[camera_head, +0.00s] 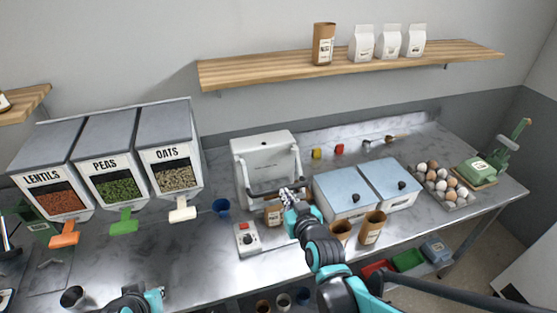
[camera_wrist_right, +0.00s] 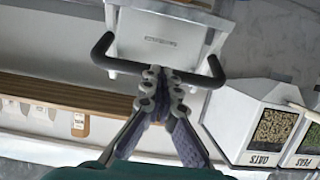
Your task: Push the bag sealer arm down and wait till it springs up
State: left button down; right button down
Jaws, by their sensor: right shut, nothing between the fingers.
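The bag sealer (camera_head: 264,143) is a white machine at the back middle of the counter. Its arm ends in a black bar handle (camera_head: 262,192), which sits low at the machine's front. My right gripper (camera_head: 289,196) is shut and empty at this handle. In the right wrist view, the shut fingertips (camera_wrist_right: 162,74) overlap the middle of the black handle (camera_wrist_right: 100,50); I cannot tell whether they press on it. A brown bag (camera_head: 273,215) stands below the handle, partly hidden by the gripper. Only a piece of my left arm shows at the bottom edge; its gripper is out of view.
A blue cup (camera_head: 221,208) and dispensers (camera_head: 122,165) are at the left.

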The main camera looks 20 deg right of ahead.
aim_at(279, 203)
jog(key=shift+w+f+b, duration=0.35)
jog(key=shift+f+b, duration=0.85)
jog(key=shift+f, duration=0.2)
jog(key=shift+w+f+b, duration=0.3)
jog(key=shift+f+b, duration=0.9)
jog(key=shift+f, duration=0.2)
jog(key=shift+w+f+b, duration=0.35)
jog(key=shift+f+b, duration=0.85)
jog(key=shift+f, duration=0.2)
jog(key=v, duration=1.2)
jog(key=shift+a, duration=0.1)
jog(key=s+f+g, duration=0.7)
jog(key=s+f, duration=0.1)
jog(key=shift+f+g+h+b, duration=0.25)
jog(key=shift+g+h+b, duration=0.05)
jog(key=shift+b, duration=0.1)
